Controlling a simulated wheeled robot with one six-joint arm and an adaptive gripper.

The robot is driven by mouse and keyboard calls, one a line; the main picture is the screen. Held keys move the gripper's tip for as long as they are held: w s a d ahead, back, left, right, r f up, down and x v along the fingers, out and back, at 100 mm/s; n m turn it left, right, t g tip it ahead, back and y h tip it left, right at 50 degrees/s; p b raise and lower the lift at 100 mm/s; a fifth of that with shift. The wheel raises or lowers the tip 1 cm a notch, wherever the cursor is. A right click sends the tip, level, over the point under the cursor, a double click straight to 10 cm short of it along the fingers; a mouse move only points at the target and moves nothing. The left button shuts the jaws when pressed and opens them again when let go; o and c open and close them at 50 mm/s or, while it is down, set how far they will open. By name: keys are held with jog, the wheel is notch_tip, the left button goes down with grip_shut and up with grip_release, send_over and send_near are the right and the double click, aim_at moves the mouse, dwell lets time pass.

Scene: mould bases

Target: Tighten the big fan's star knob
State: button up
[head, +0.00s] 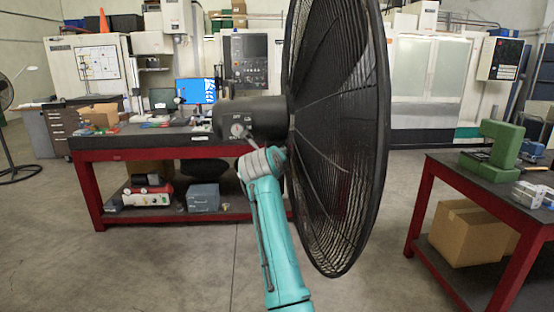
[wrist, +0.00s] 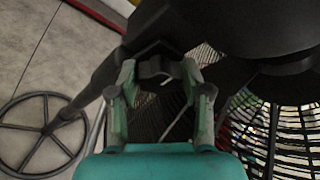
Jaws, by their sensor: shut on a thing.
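The big fan (head: 340,130) stands close in front of me in the head view, its black wire cage seen nearly edge-on and its dark motor housing (head: 258,115) to the left of the cage. My teal arm reaches up to just below the housing, and its wrist hides the knob and my fingers there. In the wrist view, the dark star knob (wrist: 155,69) sits under the fan's head, between the fingertips of my gripper (wrist: 159,78). The fingers are shut on it from both sides. How far the knob is turned cannot be told.
In the wrist view, the fan's pole (wrist: 100,82) slants down to a ring-shaped base (wrist: 45,138) on the floor. A red workbench (head: 150,150) stands behind the fan, and another red bench (head: 490,185) at the right carries a green casting (head: 497,145). Floor between them is clear.

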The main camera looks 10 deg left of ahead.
jog(key=shift+m+g+y, duration=0.3)
jog(key=shift+m+y, duration=0.2)
jog(key=shift+m, duration=0.3)
jog(key=o, duration=1.2)
jog(key=shift+c, duration=0.2)
jog(key=v, duration=0.8)
